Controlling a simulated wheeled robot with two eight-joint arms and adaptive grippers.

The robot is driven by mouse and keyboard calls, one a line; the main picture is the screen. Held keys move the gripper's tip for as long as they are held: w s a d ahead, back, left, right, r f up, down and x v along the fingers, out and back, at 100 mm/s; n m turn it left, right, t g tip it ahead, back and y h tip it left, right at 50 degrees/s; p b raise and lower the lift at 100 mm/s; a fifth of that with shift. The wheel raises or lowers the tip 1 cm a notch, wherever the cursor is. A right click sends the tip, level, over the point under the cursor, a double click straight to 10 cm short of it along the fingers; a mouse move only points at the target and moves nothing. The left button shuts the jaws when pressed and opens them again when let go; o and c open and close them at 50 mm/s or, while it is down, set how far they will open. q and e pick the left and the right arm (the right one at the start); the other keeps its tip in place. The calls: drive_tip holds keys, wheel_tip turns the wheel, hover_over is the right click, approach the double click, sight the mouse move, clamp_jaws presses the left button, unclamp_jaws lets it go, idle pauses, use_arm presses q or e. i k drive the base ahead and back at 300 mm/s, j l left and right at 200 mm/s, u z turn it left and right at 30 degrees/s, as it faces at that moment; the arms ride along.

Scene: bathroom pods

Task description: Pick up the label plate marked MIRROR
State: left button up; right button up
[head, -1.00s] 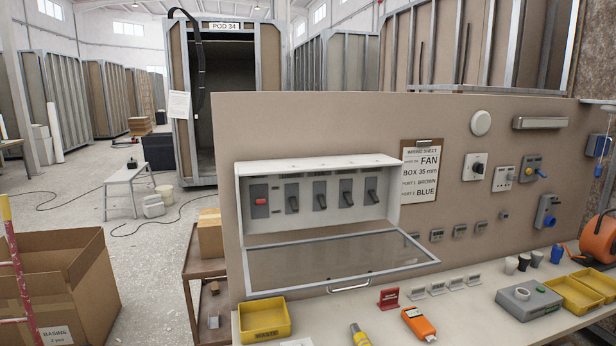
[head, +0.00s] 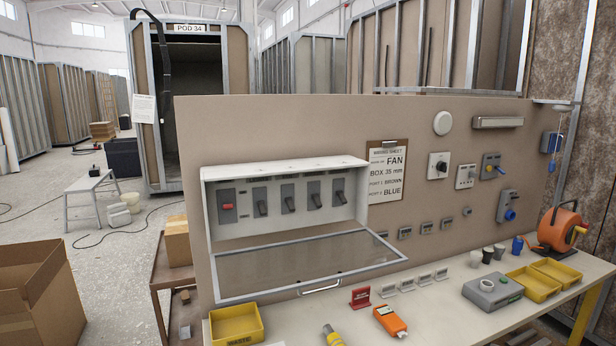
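Several small white label plates stand in a row on the bench, among them one at the left end (head: 391,288), one beside it (head: 408,285), another (head: 425,279) and one at the right end (head: 441,274). Their lettering is too small to read, so I cannot tell which is marked MIRROR. A red plate (head: 360,297) with white lettering stands just left of the row. Neither of my grippers is in view.
An orange tester (head: 390,321), a yellow bin (head: 236,325) and a grey box (head: 491,292) stand around. The breaker box's open clear cover (head: 305,265) juts out left of the plates. A wiring sheet (head: 387,172) hangs above.

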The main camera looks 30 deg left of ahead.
sight(441, 273)
drive_tip(key=i+l+u, duration=0.2)
drive_tip(key=i, duration=0.3)
drive_tip(key=i+l+u, duration=0.25)
drive_tip(key=i, duration=0.25)
drive_tip(key=i+l+u, duration=0.2)
drive_tip(key=i+l, duration=0.2)
drive_tip(key=i, duration=0.1)
